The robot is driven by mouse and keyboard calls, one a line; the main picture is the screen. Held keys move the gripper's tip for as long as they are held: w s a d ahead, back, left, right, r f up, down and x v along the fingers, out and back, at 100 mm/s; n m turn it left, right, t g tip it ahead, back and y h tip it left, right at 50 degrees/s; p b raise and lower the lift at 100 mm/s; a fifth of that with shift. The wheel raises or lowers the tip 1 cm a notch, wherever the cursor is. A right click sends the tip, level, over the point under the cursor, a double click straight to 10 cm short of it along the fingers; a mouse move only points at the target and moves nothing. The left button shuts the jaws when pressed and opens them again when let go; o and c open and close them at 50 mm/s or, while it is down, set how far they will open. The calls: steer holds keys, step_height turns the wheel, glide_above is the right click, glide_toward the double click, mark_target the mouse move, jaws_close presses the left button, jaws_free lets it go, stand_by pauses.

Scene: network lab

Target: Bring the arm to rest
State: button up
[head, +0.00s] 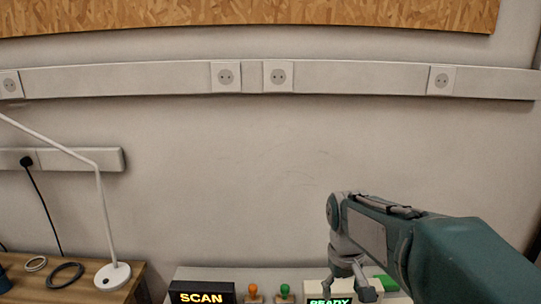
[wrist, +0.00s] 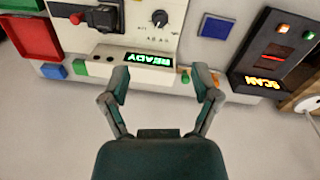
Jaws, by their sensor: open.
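My gripper (head: 352,284) hangs from my arm at the lower right of the head view, pointing down over the white bench. In the wrist view my gripper (wrist: 162,82) has its two fingers spread apart with nothing between them. Beyond the fingertips is a pale panel device (wrist: 140,42) with a lit green READY display (wrist: 148,60) and a black knob (wrist: 160,18). In the head view the READY display (head: 329,301) is partly cut off by the lower edge.
A black SCAN box (head: 202,291) stands left of orange (head: 253,293) and green (head: 285,291) pegs. A red tray (wrist: 33,38) and small blocks show in the wrist view. A wooden desk with a white lamp (head: 113,274) is at left.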

steer(key=s+r+m+t, duration=0.1)
steer(key=s+r+t, duration=0.1)
steer(key=s, duration=0.6)
steer(key=s+r+m+t, duration=0.1)
steer(key=s+t, duration=0.2)
steer(key=s, duration=0.5)
steer(key=shift+s+d+r+t+y, duration=0.2)
steer(key=shift+d+r+t+y, duration=0.1)
steer(key=shift+r, duration=0.05)
